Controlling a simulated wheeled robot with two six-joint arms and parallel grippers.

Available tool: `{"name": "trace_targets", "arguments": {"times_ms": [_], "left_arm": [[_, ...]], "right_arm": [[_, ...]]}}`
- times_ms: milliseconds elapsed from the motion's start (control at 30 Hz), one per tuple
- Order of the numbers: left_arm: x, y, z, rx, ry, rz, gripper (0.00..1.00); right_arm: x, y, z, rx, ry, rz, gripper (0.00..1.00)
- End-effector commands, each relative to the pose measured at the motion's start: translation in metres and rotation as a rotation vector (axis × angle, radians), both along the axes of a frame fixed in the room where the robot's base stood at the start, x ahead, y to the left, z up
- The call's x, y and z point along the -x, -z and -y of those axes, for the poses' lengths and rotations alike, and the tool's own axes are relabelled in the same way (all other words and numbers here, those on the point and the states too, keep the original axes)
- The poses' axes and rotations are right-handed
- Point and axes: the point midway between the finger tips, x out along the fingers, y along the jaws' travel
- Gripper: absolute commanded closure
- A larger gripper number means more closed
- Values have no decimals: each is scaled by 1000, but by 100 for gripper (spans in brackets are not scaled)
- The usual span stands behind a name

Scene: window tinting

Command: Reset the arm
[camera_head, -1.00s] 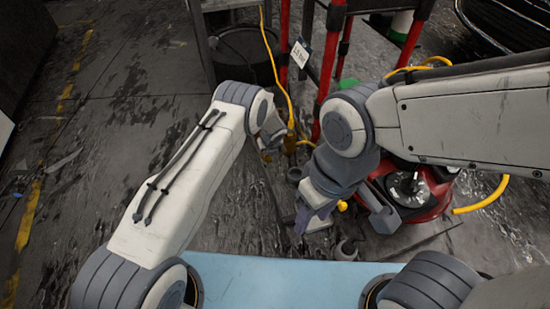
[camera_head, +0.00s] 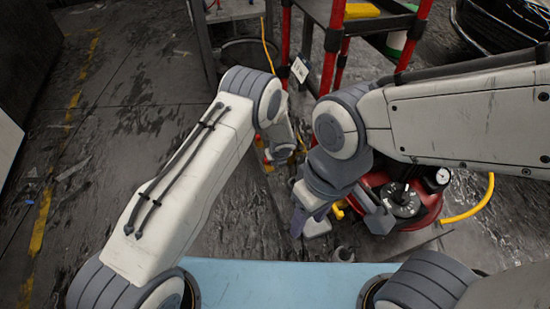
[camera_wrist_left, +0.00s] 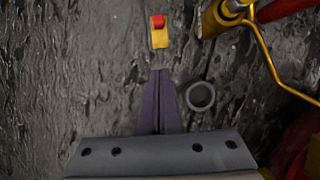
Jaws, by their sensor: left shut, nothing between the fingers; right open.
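My left arm (camera_head: 185,180) reaches forward from the left, bent at its elbow joint. My left gripper is mostly hidden behind its own wrist in the head view. In the left wrist view my left gripper (camera_wrist_left: 160,75) has its two dark fingers pressed together, with nothing between them. My right arm (camera_head: 460,115) comes in from the right. My right gripper (camera_head: 338,222) hangs lower, its fingers spread apart and empty, in front of a red machine.
The red machine (camera_head: 415,210) with a gauge stands close to my right gripper. A red-framed rack (camera_head: 337,50) stands behind. A yellow-and-red piece (camera_wrist_left: 159,32) and a grey ring (camera_wrist_left: 200,96) show beyond and beside my left fingers. The floor at left (camera_head: 130,110) is open.

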Motion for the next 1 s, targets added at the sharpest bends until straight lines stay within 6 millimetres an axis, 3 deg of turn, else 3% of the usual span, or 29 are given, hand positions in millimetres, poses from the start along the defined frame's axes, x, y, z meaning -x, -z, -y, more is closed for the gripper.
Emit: {"name": "trace_targets", "arguments": {"times_ms": [667,767,867,1000], "left_arm": [[2,-9,4,3,-8,3,100],[3,-36,8,26,-82,18,100],[12,-88,13,76,-241,42,100],[45,-174,18,176,-553,69,100]], "right_arm": [[0,-3,0,1,0,-1,50],[0,-7,0,1,0,-1,50],[0,-14,0,0,0,0,50],[0,-26,0,0,0,0,50]]}}
